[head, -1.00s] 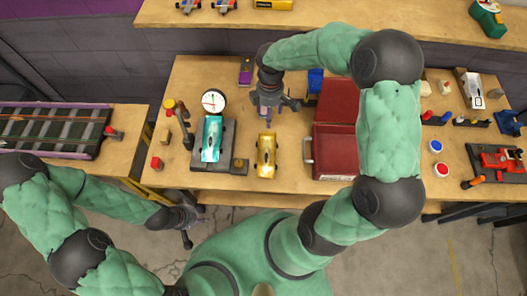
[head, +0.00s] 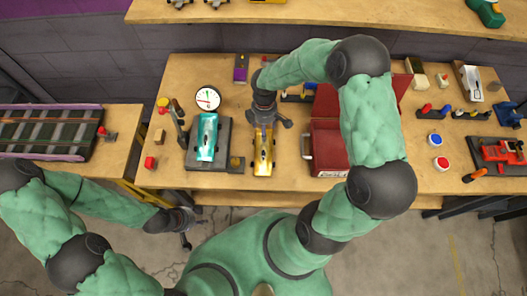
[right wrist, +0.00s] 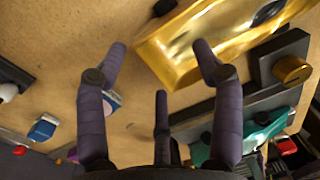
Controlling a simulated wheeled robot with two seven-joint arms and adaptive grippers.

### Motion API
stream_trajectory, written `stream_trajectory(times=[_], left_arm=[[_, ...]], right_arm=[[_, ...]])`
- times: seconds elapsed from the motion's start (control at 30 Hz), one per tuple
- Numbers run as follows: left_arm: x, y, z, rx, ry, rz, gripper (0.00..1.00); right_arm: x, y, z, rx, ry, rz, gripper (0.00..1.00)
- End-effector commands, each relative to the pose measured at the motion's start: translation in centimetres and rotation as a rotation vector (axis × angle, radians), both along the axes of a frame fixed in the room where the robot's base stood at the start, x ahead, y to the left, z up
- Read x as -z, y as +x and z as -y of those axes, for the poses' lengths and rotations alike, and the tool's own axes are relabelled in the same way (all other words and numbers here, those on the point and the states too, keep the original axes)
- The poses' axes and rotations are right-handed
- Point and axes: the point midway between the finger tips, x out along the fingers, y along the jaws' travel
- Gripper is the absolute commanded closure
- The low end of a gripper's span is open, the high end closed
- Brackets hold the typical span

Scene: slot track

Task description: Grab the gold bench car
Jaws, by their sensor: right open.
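The gold bench car (head: 263,157) lies on the workbench, right of the teal car. My right gripper (head: 267,123) is over its far end, pointing down, with fingers spread. In the right wrist view the gold car (right wrist: 180,50) lies beyond the fingertips of my right gripper (right wrist: 160,55); one finger overlaps its body and another is off to its left. I see nothing held, and cannot tell if a finger touches the car. My left gripper (head: 190,225) is low at the front, off the bench, with its fingers apart and empty.
The teal car (head: 207,138) sits on a dark plate (head: 222,150) beside a round dial (head: 208,98). A red toolbox (head: 326,145) stands close to the right of the gold car. Small blocks stand to the left.

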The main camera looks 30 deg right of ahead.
Motion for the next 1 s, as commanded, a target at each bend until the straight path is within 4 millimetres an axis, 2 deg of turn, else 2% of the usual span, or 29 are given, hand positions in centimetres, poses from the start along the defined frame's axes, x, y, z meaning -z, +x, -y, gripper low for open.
stream_trajectory(times=[0.23, 0.27, 0.47, 0.5, 1.0], left_arm=[[0.05, 0.00, 0.00, 0.000, 0.000, 0.000, 0.60], [0.05, 0.00, 0.00, 0.000, 0.000, 0.000, 0.60], [0.05, 0.01, 0.00, 0.000, 0.000, 0.000, 0.60], [0.05, 0.01, 0.00, 0.000, 0.000, 0.000, 0.60], [0.12, 0.01, 0.00, 0.000, 0.000, 0.000, 0.60]], right_arm=[[0.33, 0.02, 0.02, 0.000, -0.001, 0.002, 0.33], [0.33, 0.02, 0.02, 0.000, -0.001, 0.002, 0.38], [0.33, 0.00, 0.01, 0.000, -0.001, 0.001, 0.95], [0.36, -0.03, 0.01, 0.000, -0.001, 0.001, 1.00], [0.86, -0.56, -0.24, -0.003, 0.003, -0.014, 1.00]])
